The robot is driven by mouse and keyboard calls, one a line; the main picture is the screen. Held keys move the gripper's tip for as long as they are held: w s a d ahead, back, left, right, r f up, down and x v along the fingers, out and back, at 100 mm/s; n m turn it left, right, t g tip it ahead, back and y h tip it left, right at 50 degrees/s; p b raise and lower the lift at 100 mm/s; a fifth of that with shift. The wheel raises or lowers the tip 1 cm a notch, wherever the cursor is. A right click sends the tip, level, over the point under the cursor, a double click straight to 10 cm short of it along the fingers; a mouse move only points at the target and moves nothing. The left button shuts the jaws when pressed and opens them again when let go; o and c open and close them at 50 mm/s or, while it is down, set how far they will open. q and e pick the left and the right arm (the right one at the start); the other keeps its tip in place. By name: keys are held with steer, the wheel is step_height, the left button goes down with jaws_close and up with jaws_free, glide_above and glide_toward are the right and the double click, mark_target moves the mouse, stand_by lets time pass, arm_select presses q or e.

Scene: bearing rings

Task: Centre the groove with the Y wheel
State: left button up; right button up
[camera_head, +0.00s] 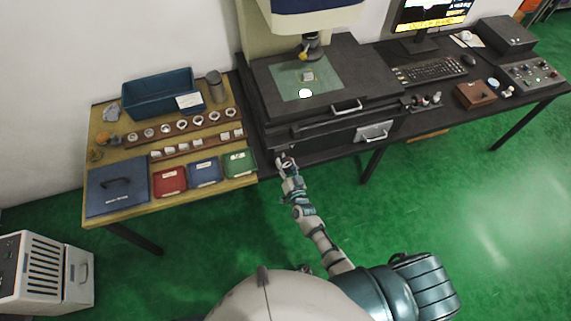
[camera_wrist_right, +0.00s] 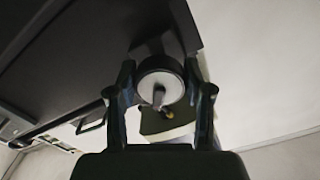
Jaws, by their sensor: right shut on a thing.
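My right gripper (camera_head: 287,165) is at the front left edge of the black measuring machine (camera_head: 335,118). In the right wrist view, my right gripper (camera_wrist_right: 161,95) has its two fingers on either side of a round wheel (camera_wrist_right: 150,78) with a pale face and a small crank handle. It is shut on this wheel, which I take for the Y wheel. A small pale part (camera_head: 307,76) sits on the green stage plate (camera_head: 325,88) under the machine's head (camera_head: 310,47). Its groove is too small to make out. My left gripper is not in view.
A wooden table (camera_head: 135,139) at left holds a blue bin (camera_head: 158,95), rows of rings (camera_head: 182,125) and red, blue and green trays (camera_head: 238,163). A monitor (camera_head: 430,15), keyboard (camera_head: 430,72) and control box (camera_head: 530,73) stand at right. Green floor in front is clear.

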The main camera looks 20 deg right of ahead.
steer(key=shift+w+d+r, duration=0.1)
steer(key=shift+w+r, duration=0.05)
steer(key=shift+r, duration=0.15)
steer(key=o, duration=1.2)
steer(key=shift+c, duration=0.2)
steer(key=shift+f, duration=0.15)
steer(key=shift+s+f, duration=0.1)
steer(key=shift+s, duration=0.2)
steer(key=s, duration=1.1)
steer(key=shift+s+d, duration=0.15)
steer(key=shift+s, duration=0.15)
